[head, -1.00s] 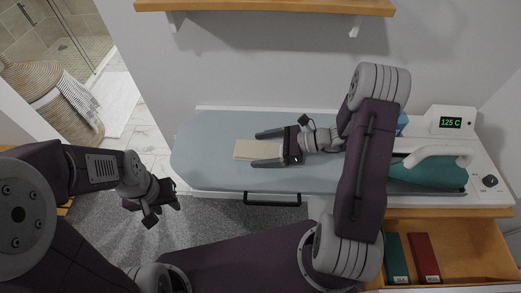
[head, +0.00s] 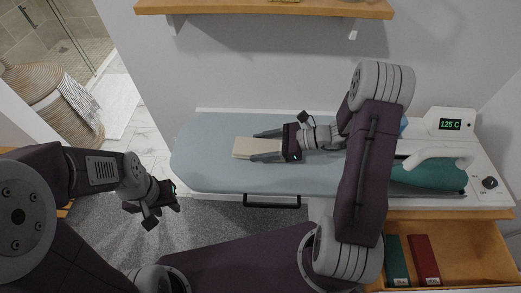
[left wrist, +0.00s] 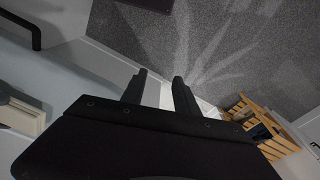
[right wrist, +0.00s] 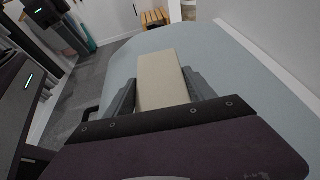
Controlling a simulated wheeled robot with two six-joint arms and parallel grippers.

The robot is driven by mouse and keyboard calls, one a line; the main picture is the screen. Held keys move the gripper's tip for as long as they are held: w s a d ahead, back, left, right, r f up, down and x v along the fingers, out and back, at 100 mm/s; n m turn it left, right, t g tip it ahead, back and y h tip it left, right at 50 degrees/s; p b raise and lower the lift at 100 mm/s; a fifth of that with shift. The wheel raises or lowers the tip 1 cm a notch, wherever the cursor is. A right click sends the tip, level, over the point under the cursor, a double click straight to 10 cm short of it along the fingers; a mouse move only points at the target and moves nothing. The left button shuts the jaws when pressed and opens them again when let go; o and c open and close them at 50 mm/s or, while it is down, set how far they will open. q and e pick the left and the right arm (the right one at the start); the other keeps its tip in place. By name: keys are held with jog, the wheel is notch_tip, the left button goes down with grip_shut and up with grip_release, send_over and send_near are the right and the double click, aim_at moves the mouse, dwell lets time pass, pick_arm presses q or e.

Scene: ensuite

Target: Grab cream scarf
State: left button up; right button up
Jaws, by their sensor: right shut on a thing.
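The cream scarf (head: 243,148) is a folded flat rectangle on the light blue ironing board (head: 210,175). My right gripper (head: 262,146) is shut on the scarf, with one finger along each long side. In the right wrist view the scarf (right wrist: 158,80) lies between the two fingers and reaches out past their tips. The scarf's near end is hidden by the gripper body. My left gripper (head: 175,196) hangs over the grey carpet in front of the board, away from the scarf. In the left wrist view its fingers (left wrist: 158,85) are apart with nothing between them.
A teal iron (head: 428,175) rests at the board's right end, beside a panel reading 125 C (head: 450,124). An open wooden drawer (head: 470,240) below holds a green and a red box. A shelf (head: 265,9) is above. The board's left end is clear.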

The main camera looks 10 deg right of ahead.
notch_tip(320, 180, up, 2)
jog(key=shift+d+r, duration=0.1)
jog(key=r+v, duration=0.1)
jog(key=v, duration=1.2)
jog(key=shift+a+r+p, duration=0.15)
jog(key=shift+a+p, duration=0.05)
jog(key=shift+p, duration=0.1)
